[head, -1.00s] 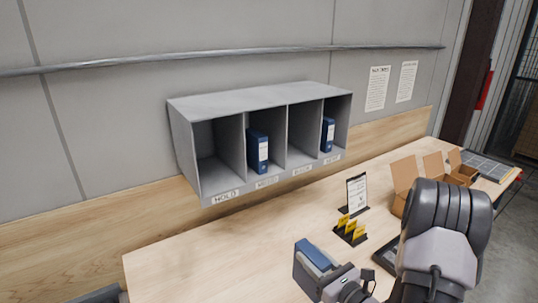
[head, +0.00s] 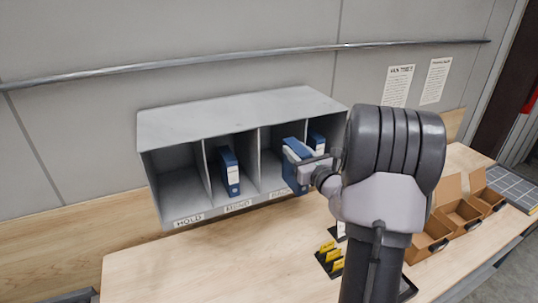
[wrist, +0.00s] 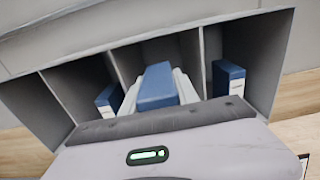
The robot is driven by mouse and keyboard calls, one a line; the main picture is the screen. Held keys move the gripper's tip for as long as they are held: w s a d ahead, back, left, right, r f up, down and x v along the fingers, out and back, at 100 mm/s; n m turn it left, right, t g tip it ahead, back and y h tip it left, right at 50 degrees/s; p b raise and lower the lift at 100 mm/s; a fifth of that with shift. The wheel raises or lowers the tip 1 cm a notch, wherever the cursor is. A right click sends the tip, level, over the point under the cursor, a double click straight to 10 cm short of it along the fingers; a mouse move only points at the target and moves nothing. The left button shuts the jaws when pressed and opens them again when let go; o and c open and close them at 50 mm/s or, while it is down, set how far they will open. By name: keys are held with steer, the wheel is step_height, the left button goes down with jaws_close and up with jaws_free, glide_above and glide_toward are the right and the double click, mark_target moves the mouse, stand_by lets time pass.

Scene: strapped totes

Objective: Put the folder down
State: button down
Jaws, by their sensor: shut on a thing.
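A blue folder (head: 290,172) with pale sides is held by my gripper (head: 312,168), which is shut on it. In the wrist view, the held folder (wrist: 158,84) stands between the two fingers (wrist: 157,97), facing the third compartment from the left. The grey four-compartment shelf (head: 235,122) is on the table against the wall. From the head, the folder overlaps that third compartment's mouth; I cannot tell how deep it sits or whether it touches the floor. My arm hides the shelf's right end.
Blue folders stand in the second compartment (head: 229,172) and the fourth (head: 316,141). The left compartment, labelled HOLD (head: 188,220), is empty. Yellow cards in a black holder (head: 329,259) and open cardboard boxes (head: 460,214) are on the table (head: 210,265). Its front left is clear.

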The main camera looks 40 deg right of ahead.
mark_target(289, 163)
steer(key=p+x, duration=0.3)
steer(key=x, duration=1.2)
step_height(289, 163, down, 7)
steer(key=w, duration=0.1)
steer(key=shift+f, duration=0.15)
steer(key=c, duration=0.9)
jaws_free()
steer(key=shift+w+d, duration=0.1)
steer(key=shift+w, duration=0.1)
steer(key=b+v, duration=0.1)
steer(key=v, duration=1.1)
steer(key=shift+s, duration=0.1)
